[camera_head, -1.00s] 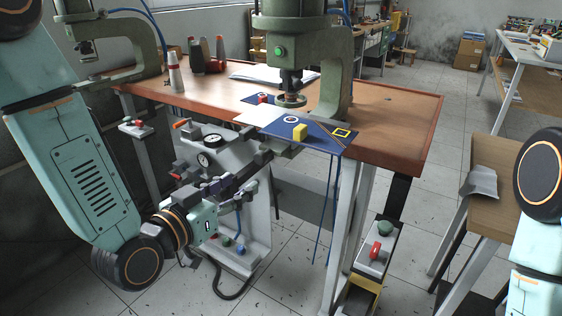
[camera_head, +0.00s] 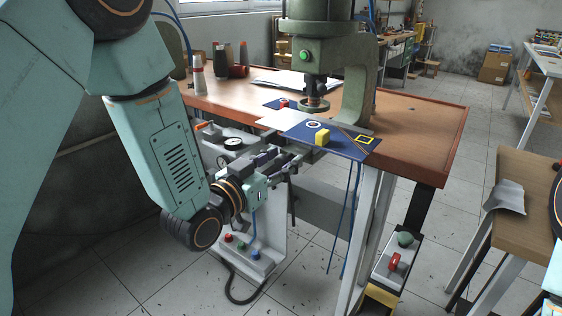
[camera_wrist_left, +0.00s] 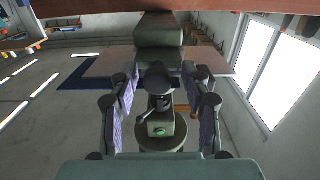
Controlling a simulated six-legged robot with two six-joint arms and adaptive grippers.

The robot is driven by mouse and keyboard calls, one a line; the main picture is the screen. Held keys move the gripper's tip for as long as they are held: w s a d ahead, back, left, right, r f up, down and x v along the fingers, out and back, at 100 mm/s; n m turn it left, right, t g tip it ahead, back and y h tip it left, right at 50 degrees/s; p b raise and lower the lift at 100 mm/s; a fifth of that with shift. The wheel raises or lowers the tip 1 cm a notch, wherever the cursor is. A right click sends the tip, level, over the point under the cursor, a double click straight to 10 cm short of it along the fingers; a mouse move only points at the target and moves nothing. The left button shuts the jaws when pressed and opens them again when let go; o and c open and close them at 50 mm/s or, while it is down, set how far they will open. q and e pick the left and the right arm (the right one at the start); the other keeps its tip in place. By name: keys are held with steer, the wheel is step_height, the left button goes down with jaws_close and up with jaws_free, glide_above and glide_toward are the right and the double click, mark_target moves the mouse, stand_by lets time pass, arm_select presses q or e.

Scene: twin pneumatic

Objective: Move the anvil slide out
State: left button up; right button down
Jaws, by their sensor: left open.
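My left gripper (camera_head: 288,158) is open at the near edge of the workbench, just in front of the press and its blue mat. In the left wrist view its two fingers with purple pads (camera_wrist_left: 160,88) stand apart, with nothing gripped between them. The green press (camera_head: 318,45) stands on the bench, its round ram foot (camera_head: 313,103) above the work area. A grey metal part (camera_head: 312,141) juts out under the mat at the bench edge; I cannot tell if it is the anvil slide. My right gripper is out of view.
Thread cones (camera_head: 198,75) stand at the back left.

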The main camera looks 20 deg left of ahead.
arm_select(q)
steer(key=shift+w+d, duration=0.1)
steer(key=shift+d, duration=0.1)
steer(key=shift+c, duration=0.2)
steer(key=shift+a, duration=0.1)
steer(key=shift+c, duration=0.8)
jaws_close()
